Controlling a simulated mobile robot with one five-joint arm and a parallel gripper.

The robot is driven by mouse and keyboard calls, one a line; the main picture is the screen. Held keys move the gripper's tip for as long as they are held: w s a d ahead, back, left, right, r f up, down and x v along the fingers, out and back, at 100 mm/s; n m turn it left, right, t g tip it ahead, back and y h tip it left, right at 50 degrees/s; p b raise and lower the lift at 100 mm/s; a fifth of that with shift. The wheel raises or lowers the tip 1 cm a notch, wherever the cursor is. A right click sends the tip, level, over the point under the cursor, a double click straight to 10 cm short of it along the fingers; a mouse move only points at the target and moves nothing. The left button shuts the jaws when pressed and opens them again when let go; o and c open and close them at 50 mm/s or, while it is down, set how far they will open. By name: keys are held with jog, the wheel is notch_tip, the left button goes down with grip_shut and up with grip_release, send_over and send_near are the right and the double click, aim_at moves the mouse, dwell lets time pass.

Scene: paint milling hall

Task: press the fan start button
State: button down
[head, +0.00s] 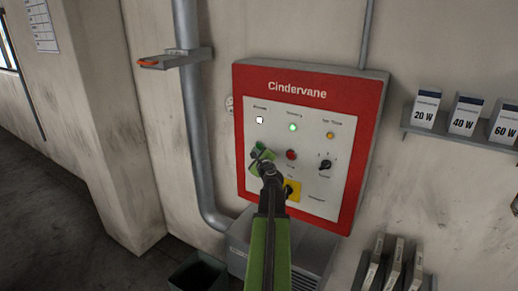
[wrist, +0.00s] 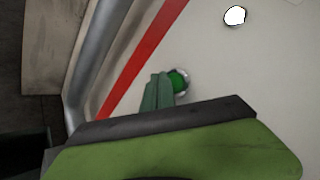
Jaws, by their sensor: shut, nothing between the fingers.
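The red-framed control panel (head: 312,86) marked "Cindervane" hangs on the wall in the head view. Its green button (wrist: 179,80), round with a pale metal ring, shows in the wrist view; in the head view my gripper (head: 260,153) largely covers that spot on the panel's left side. My gripper (wrist: 159,80) is shut and empty, its tips right at the green button's left edge. I cannot tell whether they touch it. A red button (head: 291,154) is just right of my gripper. The button labels are too small to read.
Above are a white lamp (head: 260,120), a bright green lamp (head: 292,127) and an orange lamp (head: 330,135). A black knob (head: 325,165) and a yellow-backed switch (head: 293,188) are nearby. A grey pipe (head: 193,120) runs left of the panel; a shelf (head: 455,137) holds boxes at right.

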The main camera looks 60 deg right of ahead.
jog(key=a, duration=0.5)
dwell(0.4)
dwell(0.6)
